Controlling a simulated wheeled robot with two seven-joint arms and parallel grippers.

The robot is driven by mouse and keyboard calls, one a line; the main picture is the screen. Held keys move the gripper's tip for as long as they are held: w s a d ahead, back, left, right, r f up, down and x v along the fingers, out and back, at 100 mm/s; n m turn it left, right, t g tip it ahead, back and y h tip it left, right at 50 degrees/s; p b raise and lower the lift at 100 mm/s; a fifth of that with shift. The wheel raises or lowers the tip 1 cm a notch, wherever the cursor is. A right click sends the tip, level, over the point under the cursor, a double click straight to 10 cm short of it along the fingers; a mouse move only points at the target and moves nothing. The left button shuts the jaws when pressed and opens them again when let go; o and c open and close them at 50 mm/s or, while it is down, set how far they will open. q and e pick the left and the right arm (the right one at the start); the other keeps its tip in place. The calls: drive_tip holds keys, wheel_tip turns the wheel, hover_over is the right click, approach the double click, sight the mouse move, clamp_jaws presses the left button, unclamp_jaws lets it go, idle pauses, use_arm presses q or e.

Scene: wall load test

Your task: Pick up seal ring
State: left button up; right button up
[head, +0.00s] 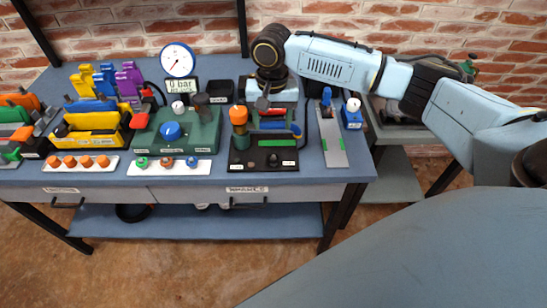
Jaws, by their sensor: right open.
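I cannot make out a seal ring for certain. My right gripper (266,103) points down over the back of a black fixture board (264,180). Its jaws are open, with small red and blue parts just below and in front. My wrist hides part of what lies behind it. I cannot see whether the fingertips touch anything. My left gripper is not in view.
The blue bench (359,163) also carries a green base with a blue knob (171,131), a pressure gauge (177,60), a white strip of orange pieces (80,162), coloured clamps (107,83) and a grey plate (332,143). A brick wall stands behind. The bench's right front corner is clear.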

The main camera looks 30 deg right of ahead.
hover_over(274, 156)
drive_tip(key=f, duration=0.6)
drive_tip(key=shift+w+a+f+b, duration=0.1)
drive_tip(key=shift+w+f+b, duration=0.1)
drive_tip(key=shift+f+b, duration=0.15)
drive_tip(key=shift+s+f+b, duration=0.1)
drive_tip(key=shift+f+b, duration=0.4)
drive_tip(key=shift+f, duration=2.1)
drive_tip(key=c, duration=1)
wheel_tip(274, 156, up, 10)
drive_tip(key=shift+r+p, duration=0.1)
drive_tip(key=shift+p, duration=0.7)
drive_tip(key=shift+c, duration=0.2)
